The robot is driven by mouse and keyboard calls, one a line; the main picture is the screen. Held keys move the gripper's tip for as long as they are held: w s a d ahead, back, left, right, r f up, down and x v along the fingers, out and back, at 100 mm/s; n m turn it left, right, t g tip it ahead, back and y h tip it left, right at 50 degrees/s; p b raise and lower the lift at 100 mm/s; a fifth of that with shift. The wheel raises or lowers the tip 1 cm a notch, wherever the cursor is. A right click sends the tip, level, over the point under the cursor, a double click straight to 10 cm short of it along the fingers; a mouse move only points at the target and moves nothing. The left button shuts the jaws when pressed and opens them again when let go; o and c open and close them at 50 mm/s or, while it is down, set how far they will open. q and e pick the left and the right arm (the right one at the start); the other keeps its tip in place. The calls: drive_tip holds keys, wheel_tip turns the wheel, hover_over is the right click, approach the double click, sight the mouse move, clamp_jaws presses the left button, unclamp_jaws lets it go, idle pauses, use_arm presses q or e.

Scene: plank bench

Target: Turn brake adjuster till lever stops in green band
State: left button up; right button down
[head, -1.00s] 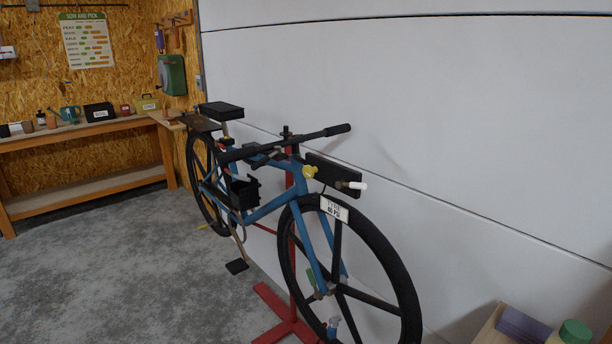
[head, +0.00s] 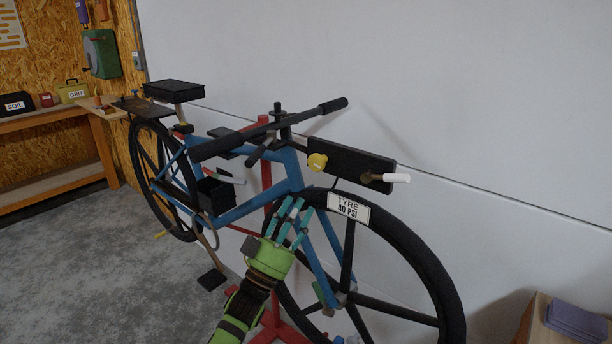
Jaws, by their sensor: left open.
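A blue bicycle (head: 242,208) stands upright in a red stand (head: 266,184). A yellow knob (head: 317,162) sits at the left end of a black box (head: 346,158) by the handlebar; I take it to be the brake adjuster. A lever with a white grip (head: 391,178) sticks out to the right from the box's lower right part. No green band can be made out. My left gripper (head: 298,205), with teal fingers, is open in front of the bicycle frame, below and left of the yellow knob and apart from it. My right gripper is not in view.
The front wheel (head: 442,274) carries a "TYRE 40 PSI" sign (head: 348,208). The handlebar (head: 255,131) juts out above my left gripper. A wooden box (head: 541,325) with a purple stack (head: 577,321) stands at lower right. A workbench (head: 60,125) is at back left. A white wall stands behind.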

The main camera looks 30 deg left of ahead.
sight(314, 168)
use_arm(q)
drive_tip(key=shift+m+t+h, duration=0.3)
drive_tip(key=shift+m+h, duration=0.1)
drive_tip(key=shift+h, duration=0.1)
drive_tip(key=w+r+p, duration=0.1)
drive_tip(key=r, duration=0.1)
drive_tip(key=w+r+p, duration=0.1)
drive_tip(key=r, duration=0.1)
drive_tip(key=w+d+r, duration=0.1)
drive_tip(key=r, duration=0.2)
drive_tip(key=shift+w+p, duration=0.1)
drive_tip(key=shift+p, duration=0.3)
drive_tip(key=shift+w+r, duration=0.3)
drive_tip(key=shift+w, duration=0.25)
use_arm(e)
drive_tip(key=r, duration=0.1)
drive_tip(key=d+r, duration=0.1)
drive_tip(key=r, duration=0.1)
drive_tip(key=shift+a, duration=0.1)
use_arm(q)
drive_tip(key=c, duration=0.8)
drive_tip(key=shift+c, duration=0.2)
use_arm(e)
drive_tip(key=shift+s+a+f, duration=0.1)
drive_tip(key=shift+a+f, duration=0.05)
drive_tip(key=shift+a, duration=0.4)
